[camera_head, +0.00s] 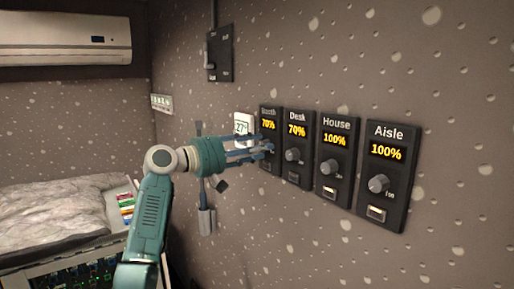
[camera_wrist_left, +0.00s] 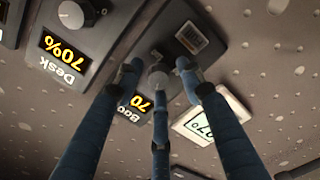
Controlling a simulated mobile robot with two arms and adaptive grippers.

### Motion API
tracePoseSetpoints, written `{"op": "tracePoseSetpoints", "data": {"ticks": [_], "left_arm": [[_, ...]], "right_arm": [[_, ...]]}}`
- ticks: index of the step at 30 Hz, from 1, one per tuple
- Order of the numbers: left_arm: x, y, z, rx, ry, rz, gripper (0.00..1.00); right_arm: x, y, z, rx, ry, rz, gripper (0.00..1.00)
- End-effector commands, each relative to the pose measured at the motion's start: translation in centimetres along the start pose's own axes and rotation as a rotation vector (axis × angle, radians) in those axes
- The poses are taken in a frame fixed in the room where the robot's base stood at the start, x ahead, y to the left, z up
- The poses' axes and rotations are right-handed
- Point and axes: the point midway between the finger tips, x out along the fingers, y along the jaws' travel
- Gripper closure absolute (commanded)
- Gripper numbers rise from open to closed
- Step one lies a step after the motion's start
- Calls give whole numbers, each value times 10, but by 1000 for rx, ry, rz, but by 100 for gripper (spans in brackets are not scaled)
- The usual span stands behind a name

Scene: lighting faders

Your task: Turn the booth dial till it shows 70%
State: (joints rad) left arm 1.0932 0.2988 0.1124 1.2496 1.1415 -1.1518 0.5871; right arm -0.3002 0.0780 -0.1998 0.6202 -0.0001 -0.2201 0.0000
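The booth panel (camera_head: 269,124) is the leftmost of the row of black dial panels on the wall, and its yellow display reads 70%. In the left wrist view the booth display (camera_wrist_left: 141,103) appears upside down, partly covered by a finger, with "70" showing. The booth dial (camera_wrist_left: 157,79) is a small grey knob between my fingertips. My left gripper (camera_head: 266,147) is at the booth panel and hides its dial in the head view. In the wrist view its fingers (camera_wrist_left: 158,78) are spread around the dial, with small gaps showing beside it. My right gripper is not in view.
The desk panel (camera_head: 297,130) reads 70%, the house panel (camera_head: 335,140) 100% and the aisle panel (camera_head: 387,152) 100%. A white thermostat (camera_head: 242,128) is close left of the booth panel. A black switch panel (camera_head: 220,54) hangs above.

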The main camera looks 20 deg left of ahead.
Motion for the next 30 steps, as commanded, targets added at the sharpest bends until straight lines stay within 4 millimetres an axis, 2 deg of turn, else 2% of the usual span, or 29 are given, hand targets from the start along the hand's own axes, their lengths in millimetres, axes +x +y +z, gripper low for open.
{"op": "tracePoseSetpoints", "data": {"ticks": [8,11,14,24,30], "left_arm": [[-2,2,-1,2,3,3,59],[-9,1,-2,1,4,3,59],[-24,1,-2,3,6,2,59],[-94,0,-1,3,4,1,59],[-117,0,-1,1,3,2,59]], "right_arm": [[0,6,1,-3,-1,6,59],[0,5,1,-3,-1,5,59],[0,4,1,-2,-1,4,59],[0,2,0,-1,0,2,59],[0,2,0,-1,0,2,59]]}}
